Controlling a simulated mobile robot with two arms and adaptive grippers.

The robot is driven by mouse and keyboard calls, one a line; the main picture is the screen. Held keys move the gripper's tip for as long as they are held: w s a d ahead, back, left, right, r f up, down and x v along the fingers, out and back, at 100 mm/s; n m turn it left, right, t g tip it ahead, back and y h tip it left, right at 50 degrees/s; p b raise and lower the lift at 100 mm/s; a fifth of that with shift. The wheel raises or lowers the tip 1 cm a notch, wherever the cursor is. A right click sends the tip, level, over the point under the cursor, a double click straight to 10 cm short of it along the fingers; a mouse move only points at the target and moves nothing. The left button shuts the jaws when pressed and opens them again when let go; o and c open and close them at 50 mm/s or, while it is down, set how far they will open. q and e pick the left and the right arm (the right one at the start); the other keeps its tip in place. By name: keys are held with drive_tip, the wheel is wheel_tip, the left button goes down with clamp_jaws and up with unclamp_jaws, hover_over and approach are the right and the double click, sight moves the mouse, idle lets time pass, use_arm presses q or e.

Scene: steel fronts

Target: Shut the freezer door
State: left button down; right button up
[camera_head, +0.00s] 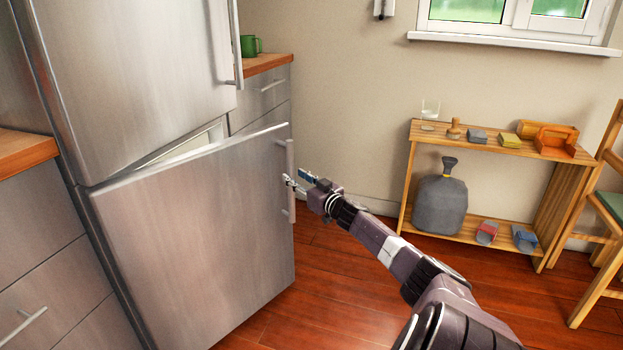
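The freezer door (190,235) is the lower steel door of the tall fridge, and it stands ajar. A pale strip of the freezer's inside (190,145) shows above its top edge. Its vertical bar handle (290,180) is on the right edge. My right gripper (296,179) is at the handle, with its two fingers apart, pointing left toward the door. I cannot tell whether a finger touches the handle. My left gripper is not in view.
The upper fridge door (130,75) looks shut. Drawer units flank the fridge. A wooden shelf (480,142) with a grey sack (440,203) and small items stands at the right wall, near a chair (605,215). The red wooden floor (330,275) is clear by the door.

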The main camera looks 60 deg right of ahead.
drive_tip(key=v, duration=0.7)
drive_tip(key=shift+s, duration=0.35)
idle(0.5)
drive_tip(key=shift+a, duration=0.1)
idle(0.5)
